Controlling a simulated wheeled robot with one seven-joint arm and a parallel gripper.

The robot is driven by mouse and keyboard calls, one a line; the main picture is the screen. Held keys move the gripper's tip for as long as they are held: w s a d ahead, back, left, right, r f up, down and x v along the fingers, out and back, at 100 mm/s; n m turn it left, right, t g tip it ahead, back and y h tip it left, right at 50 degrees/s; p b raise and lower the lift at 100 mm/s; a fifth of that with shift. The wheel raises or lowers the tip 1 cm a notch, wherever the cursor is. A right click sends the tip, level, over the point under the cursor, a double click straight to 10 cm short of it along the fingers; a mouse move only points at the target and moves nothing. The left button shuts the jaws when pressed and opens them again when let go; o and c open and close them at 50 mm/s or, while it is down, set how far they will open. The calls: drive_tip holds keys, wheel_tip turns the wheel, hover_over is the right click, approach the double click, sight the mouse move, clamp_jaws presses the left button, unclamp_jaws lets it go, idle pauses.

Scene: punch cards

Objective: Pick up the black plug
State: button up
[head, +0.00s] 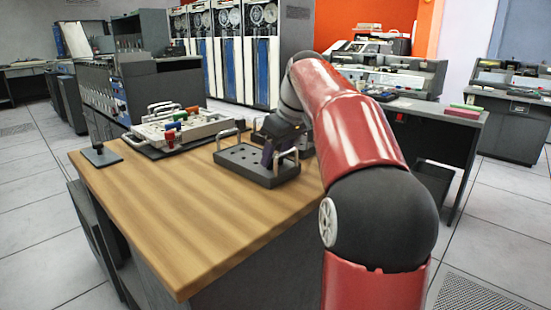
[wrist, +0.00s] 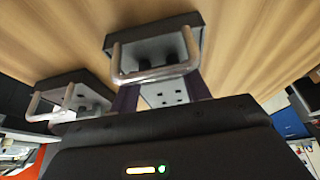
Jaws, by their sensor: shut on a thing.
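My gripper (head: 272,148) reaches down at the right end of a dark tray (head: 240,166) with rows of holes and a metal handle at each end. Its purple fingers show in the wrist view (wrist: 161,96), low by the tray and its handle. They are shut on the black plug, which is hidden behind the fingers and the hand. I cannot tell whether the plug is clear of the tray. Another tray (head: 197,133), pale on top, holds red, blue and green plugs further back.
The wooden table (head: 185,235) is bare at the front. A small dark stand (head: 101,155) is at its left edge. A second dark tray (wrist: 75,80) with a handle shows in the wrist view. A grey machine (head: 140,90) stands behind the table.

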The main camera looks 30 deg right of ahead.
wheel_tip(320, 180, up, 8)
drive_tip(key=p, duration=0.3)
drive_tip(key=shift+r, duration=0.15)
wheel_tip(320, 180, up, 7)
drive_tip(key=shift+f, duration=0.2)
idle(0.5)
idle(0.3)
